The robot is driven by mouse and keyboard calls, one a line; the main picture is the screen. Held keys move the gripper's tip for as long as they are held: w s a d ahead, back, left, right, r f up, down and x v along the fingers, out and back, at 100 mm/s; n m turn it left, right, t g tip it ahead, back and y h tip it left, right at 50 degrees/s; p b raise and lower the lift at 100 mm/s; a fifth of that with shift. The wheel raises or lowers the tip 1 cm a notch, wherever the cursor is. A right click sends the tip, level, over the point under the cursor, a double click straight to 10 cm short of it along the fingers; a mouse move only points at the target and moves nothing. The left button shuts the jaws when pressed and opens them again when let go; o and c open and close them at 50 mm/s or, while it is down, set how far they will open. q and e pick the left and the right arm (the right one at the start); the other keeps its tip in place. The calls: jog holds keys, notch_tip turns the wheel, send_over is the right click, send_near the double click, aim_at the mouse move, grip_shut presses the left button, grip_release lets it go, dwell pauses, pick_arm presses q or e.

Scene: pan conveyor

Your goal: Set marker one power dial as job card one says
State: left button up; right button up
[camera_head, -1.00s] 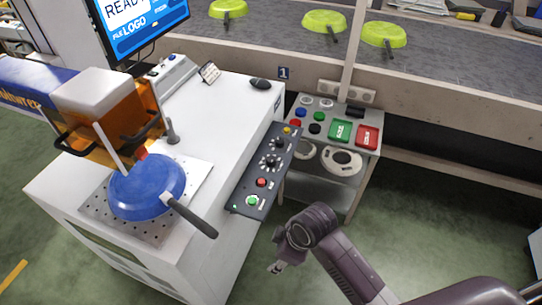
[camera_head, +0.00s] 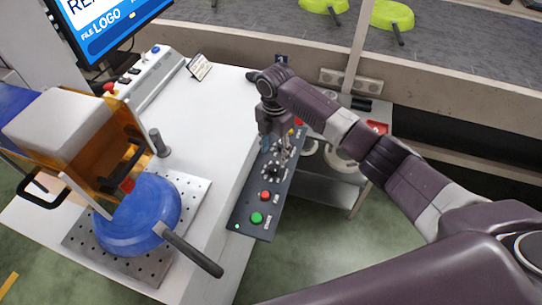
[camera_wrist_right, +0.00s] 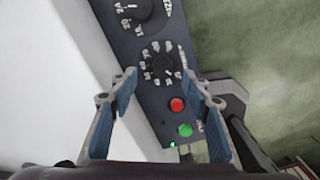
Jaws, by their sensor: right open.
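The dark control panel (camera_head: 250,212) is fixed along the right side of the white marker cabinet. In the right wrist view the panel (camera_wrist_right: 150,108) shows two black dials, an upper one (camera_wrist_right: 140,10) cut by the frame edge and a lower one (camera_wrist_right: 163,66), each ringed by white marks. Which is the power dial I cannot read. My right gripper (camera_head: 276,152) is above the panel, pointing down, open and empty. In its own view the fingertips (camera_wrist_right: 162,76) straddle the lower dial, apparently still above it. A small card (camera_head: 199,66) stands on the cabinet, its text unreadable. My left gripper is out of view.
A red button (camera_head: 265,195) and green button (camera_head: 257,217) sit below the dials. A blue pan (camera_head: 135,215) rests on the perforated plate, its handle (camera_head: 192,250) reaching towards the panel. A grey cart (camera_head: 325,190) stands to the right, partly behind my arm. Green pans lie on the conveyor.

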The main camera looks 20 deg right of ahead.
aim_at(274, 167)
jog(key=shift+s+f, duration=0.35)
jog(key=shift+f, duration=0.25)
jog(key=shift+s+f, duration=0.3)
jog(key=shift+f, duration=0.25)
notch_tip(274, 167, down, 3)
jog(key=shift+w+a+r, duration=0.1)
jog(key=shift+w+f, duration=0.1)
jog(key=shift+f, duration=0.7)
jog(key=c, duration=0.9)
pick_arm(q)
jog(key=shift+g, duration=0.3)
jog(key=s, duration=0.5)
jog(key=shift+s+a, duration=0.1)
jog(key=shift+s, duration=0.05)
pick_arm(e)
jog(key=shift+c, duration=1.3)
